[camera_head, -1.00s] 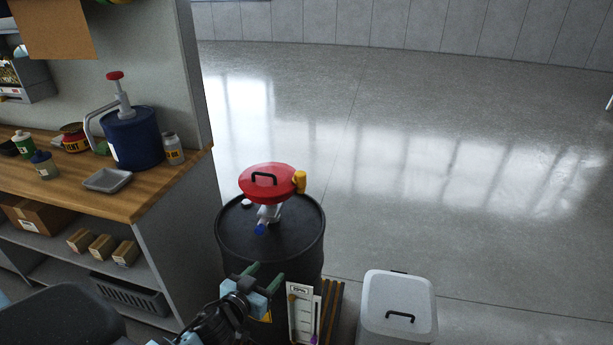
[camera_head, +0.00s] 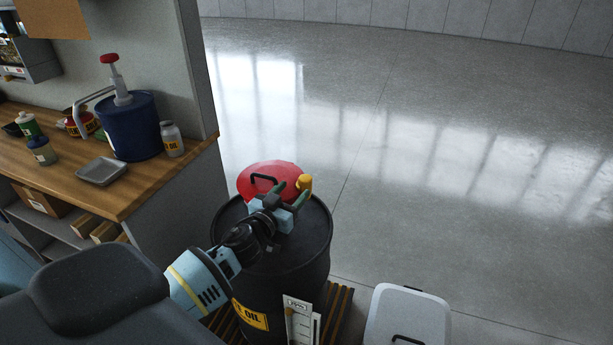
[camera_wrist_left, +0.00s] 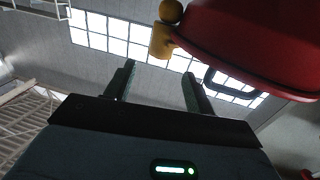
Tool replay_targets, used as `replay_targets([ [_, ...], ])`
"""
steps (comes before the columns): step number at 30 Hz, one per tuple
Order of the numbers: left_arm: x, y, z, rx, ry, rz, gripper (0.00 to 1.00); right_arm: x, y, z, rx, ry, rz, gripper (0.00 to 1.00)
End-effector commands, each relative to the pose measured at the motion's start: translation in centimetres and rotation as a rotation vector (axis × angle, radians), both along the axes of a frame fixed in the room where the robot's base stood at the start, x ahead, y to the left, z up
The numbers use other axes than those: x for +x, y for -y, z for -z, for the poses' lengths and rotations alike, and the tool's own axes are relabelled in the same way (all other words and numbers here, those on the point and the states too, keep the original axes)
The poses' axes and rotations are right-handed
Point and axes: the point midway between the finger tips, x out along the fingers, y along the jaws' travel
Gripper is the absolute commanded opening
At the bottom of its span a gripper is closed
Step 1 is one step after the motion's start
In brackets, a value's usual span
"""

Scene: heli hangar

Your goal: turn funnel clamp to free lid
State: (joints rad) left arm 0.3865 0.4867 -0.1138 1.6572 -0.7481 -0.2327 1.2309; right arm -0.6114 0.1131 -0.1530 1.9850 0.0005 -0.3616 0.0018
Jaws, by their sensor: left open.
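The red funnel lid (camera_head: 262,178) with its black handle sits over the black drum (camera_head: 300,250). The yellow clamp (camera_head: 305,182) is at the lid's right edge. My left gripper (camera_head: 291,191) is open and empty, over the drum, with its fingertips just short of the clamp in the picture. My arm hides the funnel's lower part. In the left wrist view, the clamp (camera_wrist_left: 162,42) and red lid (camera_wrist_left: 250,40) lie beyond the open fingers (camera_wrist_left: 158,85), with the clamp not between them. My right gripper is not in view.
A wooden workbench (camera_head: 130,200) at left holds a blue pump container (camera_head: 130,128), a grey tray (camera_head: 102,171) and bottles. A white lidded bin (camera_head: 408,318) stands right of the drum. The drum is on a wooden pallet (camera_head: 335,310). The floor behind and right is clear.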

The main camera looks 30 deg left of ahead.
Motion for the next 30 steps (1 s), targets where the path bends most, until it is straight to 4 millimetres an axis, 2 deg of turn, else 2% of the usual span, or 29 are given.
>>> replay_targets([
  [4,1.7,-0.2,-0.1,0.001,0.001,-0.002,0.54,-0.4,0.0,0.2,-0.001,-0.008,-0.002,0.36],
  [15,6.3,-0.5,0.0,0.000,0.000,-0.001,0.54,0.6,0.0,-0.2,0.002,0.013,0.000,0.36],
  [21,7.3,-0.6,0.0,0.000,-0.001,0.000,0.54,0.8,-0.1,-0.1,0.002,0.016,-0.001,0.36],
  [29,7.3,-0.6,0.0,0.000,0.000,0.000,0.54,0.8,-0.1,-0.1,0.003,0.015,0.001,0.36],
  [30,7.3,-0.6,0.0,0.000,0.000,0.000,0.52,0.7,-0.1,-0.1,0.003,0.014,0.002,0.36],
])
